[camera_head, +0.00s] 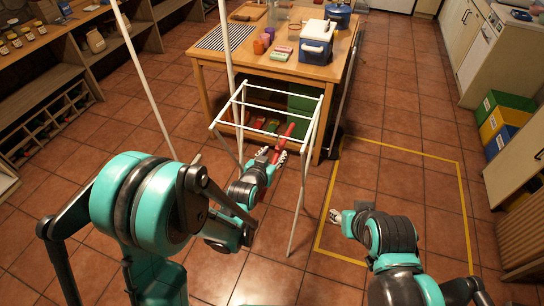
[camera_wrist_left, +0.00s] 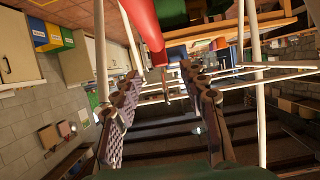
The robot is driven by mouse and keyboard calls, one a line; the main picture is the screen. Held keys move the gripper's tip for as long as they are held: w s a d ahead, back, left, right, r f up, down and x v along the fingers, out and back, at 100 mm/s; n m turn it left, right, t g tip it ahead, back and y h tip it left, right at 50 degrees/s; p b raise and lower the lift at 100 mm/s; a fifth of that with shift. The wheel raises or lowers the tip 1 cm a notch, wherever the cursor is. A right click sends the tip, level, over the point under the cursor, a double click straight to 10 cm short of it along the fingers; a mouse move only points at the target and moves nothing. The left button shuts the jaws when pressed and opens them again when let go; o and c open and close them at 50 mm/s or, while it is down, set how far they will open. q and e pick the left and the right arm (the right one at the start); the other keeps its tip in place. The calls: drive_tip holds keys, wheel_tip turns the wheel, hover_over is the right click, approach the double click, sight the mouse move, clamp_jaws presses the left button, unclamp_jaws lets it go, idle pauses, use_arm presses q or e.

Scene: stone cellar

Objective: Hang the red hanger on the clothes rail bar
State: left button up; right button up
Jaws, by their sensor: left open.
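The red hanger (camera_head: 288,131) shows partly in the head view, under the front part of the white clothes rail (camera_head: 262,108). In the left wrist view the red hanger (camera_wrist_left: 144,25) comes in from the top as a thick red arm, with a thin hook-like part below it. The rail's bars (camera_wrist_left: 235,71) cross behind. Whether the hook rests on a bar I cannot tell. My left gripper (camera_head: 271,155) is open beside the rail, its fingers (camera_wrist_left: 160,75) on either side of the hanger's neck and apart from it. My right gripper (camera_head: 338,215) is low at the right, its jaws unclear.
A wooden table (camera_head: 318,72) with a blue-and-white cooler (camera_head: 315,45) and cups stands behind the rail. Yellow tape (camera_head: 465,200) marks a square on the tiled floor at right. Coloured bins (camera_head: 500,118) stand at the far right. Wooden shelves (camera_head: 70,45) line the left.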

sight(277, 149)
use_arm(q)
drive_tip(key=b+x, duration=0.1)
drive_tip(key=x, duration=0.6)
drive_tip(key=shift+b, duration=0.3)
clamp_jaws()
